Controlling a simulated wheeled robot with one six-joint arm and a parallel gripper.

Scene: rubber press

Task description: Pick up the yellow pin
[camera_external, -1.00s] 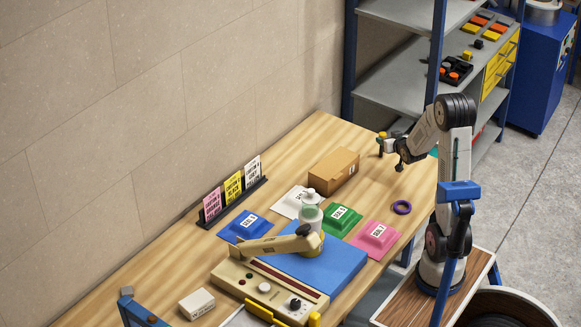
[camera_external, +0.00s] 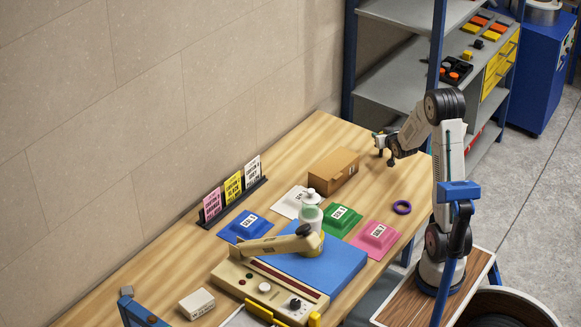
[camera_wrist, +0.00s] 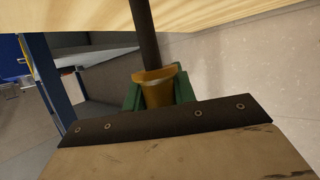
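My gripper (camera_external: 391,161) is above the far right part of the table, beyond the cardboard box, its dark fingers pointing down. It is too small there to tell whether it is open or shut. In the wrist view, a yellow-gold rounded piece (camera_wrist: 157,92) sits between two green parts, below a dark rod (camera_wrist: 147,35). I cannot tell whether this is the yellow pin or whether it is gripped. No clear yellow pin shows on the tabletop in the external view.
A shelf (camera_external: 400,75) stands behind. The tabletop's far end is mostly clear.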

